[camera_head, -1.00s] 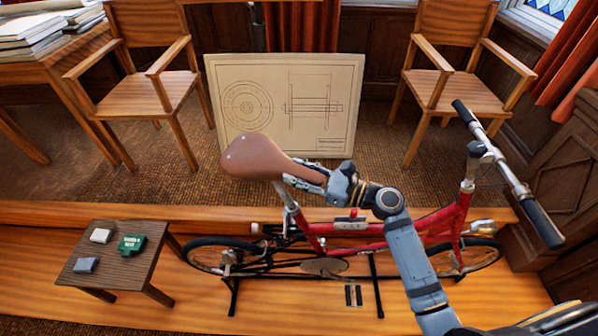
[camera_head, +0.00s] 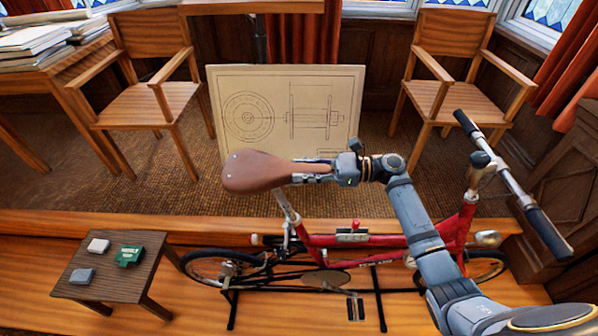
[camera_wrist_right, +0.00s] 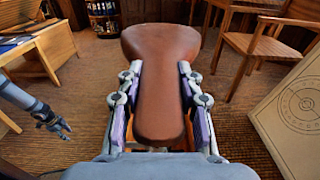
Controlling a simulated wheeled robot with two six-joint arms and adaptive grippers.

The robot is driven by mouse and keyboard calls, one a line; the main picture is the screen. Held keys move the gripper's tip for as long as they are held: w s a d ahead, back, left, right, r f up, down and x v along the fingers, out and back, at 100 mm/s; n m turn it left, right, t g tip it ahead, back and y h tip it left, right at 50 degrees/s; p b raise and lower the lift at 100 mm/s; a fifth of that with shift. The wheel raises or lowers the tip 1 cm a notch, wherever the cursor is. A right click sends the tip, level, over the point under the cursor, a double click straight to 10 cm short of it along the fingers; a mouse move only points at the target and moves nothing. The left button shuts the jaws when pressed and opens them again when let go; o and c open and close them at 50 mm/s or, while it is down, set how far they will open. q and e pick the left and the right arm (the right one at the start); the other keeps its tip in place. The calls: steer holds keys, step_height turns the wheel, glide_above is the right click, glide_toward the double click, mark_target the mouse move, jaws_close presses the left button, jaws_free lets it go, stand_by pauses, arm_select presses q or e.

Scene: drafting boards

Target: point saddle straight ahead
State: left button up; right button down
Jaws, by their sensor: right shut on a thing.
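The brown saddle (camera_head: 258,172) sits on the seat post of the red bicycle (camera_head: 375,240), which is held on a black stand. Its wide rear is at the left and its nose points right, roughly along the frame towards the handlebar (camera_head: 512,180). My right gripper (camera_head: 325,170) is shut on the saddle's nose. In the right wrist view, the right gripper's (camera_wrist_right: 163,95) two fingers press the sides of the saddle (camera_wrist_right: 160,60). My left gripper (camera_wrist_right: 58,124) hangs clear of the saddle at the left of that view, too small to tell its jaws.
A low dark table (camera_head: 135,270) with small boxes stands at the front left. A drawing board (camera_head: 285,80) leans behind the bicycle, between two wooden armchairs (camera_head: 155,105) (camera_head: 455,95). The platform edge (camera_head: 100,222) runs behind the bicycle.

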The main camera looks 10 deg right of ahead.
steer(key=shift+r, duration=0.1)
steer(key=c, duration=0.9)
jaws_free()
steer(key=shift+w, duration=0.1)
steer(key=v, duration=1.2)
